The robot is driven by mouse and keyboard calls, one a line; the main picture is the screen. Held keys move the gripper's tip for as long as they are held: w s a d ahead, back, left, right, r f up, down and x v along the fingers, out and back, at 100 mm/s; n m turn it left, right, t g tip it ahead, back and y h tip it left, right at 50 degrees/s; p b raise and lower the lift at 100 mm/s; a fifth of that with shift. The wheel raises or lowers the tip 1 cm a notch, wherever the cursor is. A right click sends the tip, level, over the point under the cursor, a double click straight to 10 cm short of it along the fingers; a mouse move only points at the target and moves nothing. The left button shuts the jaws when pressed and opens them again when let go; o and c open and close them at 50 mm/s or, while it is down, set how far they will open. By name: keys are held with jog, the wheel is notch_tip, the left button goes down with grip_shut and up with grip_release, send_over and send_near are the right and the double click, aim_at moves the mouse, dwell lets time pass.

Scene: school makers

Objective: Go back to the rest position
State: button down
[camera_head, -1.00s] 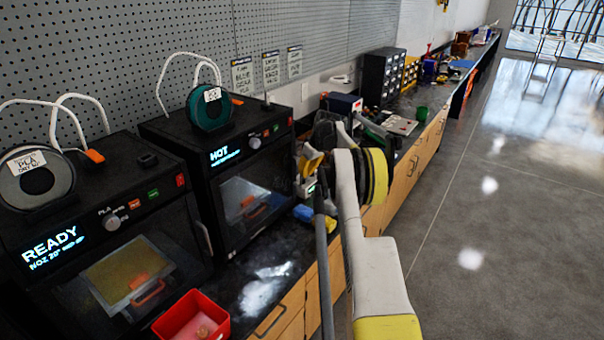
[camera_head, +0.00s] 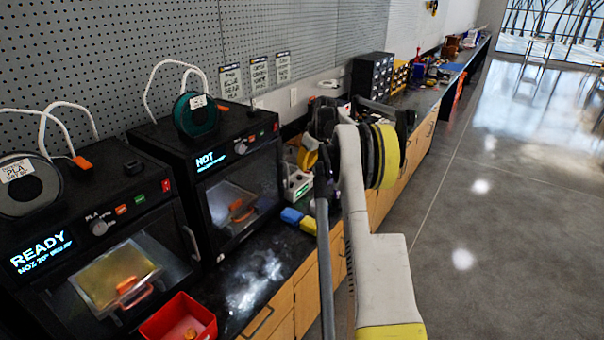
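My arm rises from the bottom centre in the head view, with a white link and a black and yellow wrist joint. My gripper (camera_head: 384,110) shows only as dark parts behind and beside that joint, above the workbench edge. Its fingertips are too hidden to tell whether it is open or shut. I see nothing clearly held in it.
A drawer cabinet (camera_head: 371,75) stands farther back. The right floor is clear.

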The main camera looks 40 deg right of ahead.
jog(key=shift+s+r, duration=0.25)
jog(key=shift+r, duration=0.4)
